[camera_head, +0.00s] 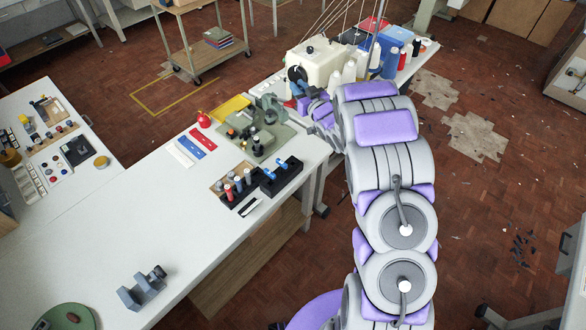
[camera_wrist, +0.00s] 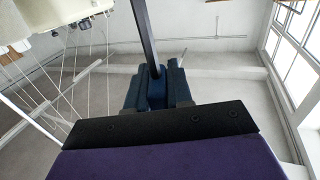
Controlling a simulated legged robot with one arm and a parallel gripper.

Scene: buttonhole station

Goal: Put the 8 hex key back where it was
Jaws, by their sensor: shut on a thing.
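In the wrist view my gripper (camera_wrist: 156,84) is shut on the blue grip of a hex key (camera_wrist: 145,32). The key's dark straight shaft runs up and out of the picture; its size marking cannot be read. In the head view my gripper (camera_head: 311,106) is at the sewing machine's near side, partly hidden by my arm, and the held key cannot be made out clearly. A black block (camera_head: 274,180) with blue-handled tools (camera_head: 283,163) standing in it is on the white table, below and left of my gripper.
A cream sewing machine (camera_head: 323,65) with thread cones stands behind my gripper. A green machine (camera_head: 256,133), a spool tray (camera_head: 219,188) and a red oil can (camera_head: 204,119) are on the white table (camera_head: 120,215). The table's left middle is clear.

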